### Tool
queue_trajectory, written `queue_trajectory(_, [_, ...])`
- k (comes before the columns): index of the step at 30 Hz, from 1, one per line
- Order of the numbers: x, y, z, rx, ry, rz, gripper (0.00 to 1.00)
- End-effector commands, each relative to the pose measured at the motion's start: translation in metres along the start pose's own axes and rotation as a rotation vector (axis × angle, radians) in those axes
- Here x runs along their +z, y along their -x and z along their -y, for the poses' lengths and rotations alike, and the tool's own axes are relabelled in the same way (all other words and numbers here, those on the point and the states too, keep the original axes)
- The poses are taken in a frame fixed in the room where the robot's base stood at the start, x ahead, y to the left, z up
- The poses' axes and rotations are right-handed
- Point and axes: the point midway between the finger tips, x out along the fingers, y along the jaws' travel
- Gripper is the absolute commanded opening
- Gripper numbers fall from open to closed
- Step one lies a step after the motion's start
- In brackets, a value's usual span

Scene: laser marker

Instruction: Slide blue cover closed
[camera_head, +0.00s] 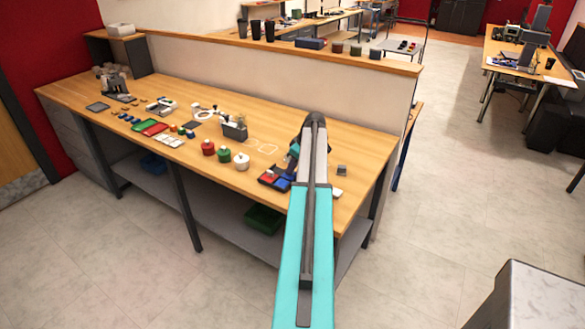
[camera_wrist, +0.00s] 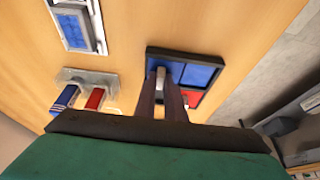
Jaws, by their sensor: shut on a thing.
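A black-framed box (camera_wrist: 150,52) lies on the table under my gripper in the wrist view. Its blue cover (camera_wrist: 200,74) shows right of the fingers, with a red panel (camera_wrist: 194,99) on the near side. The box also shows at the table's right part in the head view, with its blue (camera_head: 283,184) and red (camera_head: 268,178) areas partly beside my arm. My gripper (camera_wrist: 164,80) is shut on a small pale handle (camera_wrist: 160,72) at the blue part. The fingers hide some of the box. How far the cover is slid cannot be told.
A grey-framed blue part (camera_wrist: 74,28) and a clear holder (camera_wrist: 84,76) with a blue and a red piece lie left of the box in the wrist view. Red (camera_head: 208,147), green (camera_head: 225,155) and white (camera_head: 242,161) jars stand left of it in the head view.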

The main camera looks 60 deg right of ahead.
Motion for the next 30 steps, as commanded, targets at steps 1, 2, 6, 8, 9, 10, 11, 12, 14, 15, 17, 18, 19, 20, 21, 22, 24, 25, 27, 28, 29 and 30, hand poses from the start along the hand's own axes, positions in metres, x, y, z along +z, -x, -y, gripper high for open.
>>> queue_trajectory(1, [0.001,-0.001,0.005,-0.002,0.000,0.000,0.00])
queue_trajectory(2, [0.001,-0.001,0.008,-0.002,0.000,0.000,0.00])
queue_trajectory(6, [0.002,-0.002,0.022,-0.002,0.001,0.000,0.00])
queue_trajectory(8, [0.002,-0.002,0.029,-0.002,0.001,0.001,0.00])
queue_trajectory(9, [0.002,-0.002,0.033,-0.002,0.002,0.001,0.00])
queue_trajectory(10, [0.002,-0.002,0.036,-0.002,0.002,0.001,0.00])
queue_trajectory(11, [0.002,-0.002,0.040,-0.002,0.002,0.001,0.00])
queue_trajectory(12, [0.002,-0.002,0.044,-0.002,0.001,0.001,0.00])
queue_trajectory(14, [0.002,-0.001,0.050,-0.002,0.001,0.001,0.00])
queue_trajectory(15, [0.002,-0.001,0.053,-0.002,0.000,0.001,0.00])
queue_trajectory(17, [0.001,-0.001,0.056,-0.001,0.000,0.001,0.00])
queue_trajectory(18, [0.001,0.000,0.058,-0.001,0.000,0.001,0.00])
queue_trajectory(19, [0.001,0.000,0.059,-0.001,0.000,0.001,0.00])
queue_trajectory(20, [0.001,0.000,0.059,-0.001,0.000,0.001,0.00])
queue_trajectory(21, [0.001,0.000,0.060,-0.002,0.000,0.001,0.00])
queue_trajectory(22, [0.001,0.000,0.060,-0.003,-0.001,0.001,0.00])
queue_trajectory(24, [0.001,0.000,0.060,-0.004,-0.001,0.001,0.00])
queue_trajectory(25, [0.001,0.000,0.060,-0.004,-0.001,0.001,0.00])
queue_trajectory(27, [0.001,0.000,0.061,-0.006,-0.001,0.001,0.00])
queue_trajectory(28, [0.001,0.000,0.061,-0.006,-0.001,0.001,0.00])
queue_trajectory(29, [0.001,0.000,0.061,-0.007,-0.001,0.001,0.00])
queue_trajectory(30, [0.001,0.000,0.061,-0.007,-0.001,0.002,0.15])
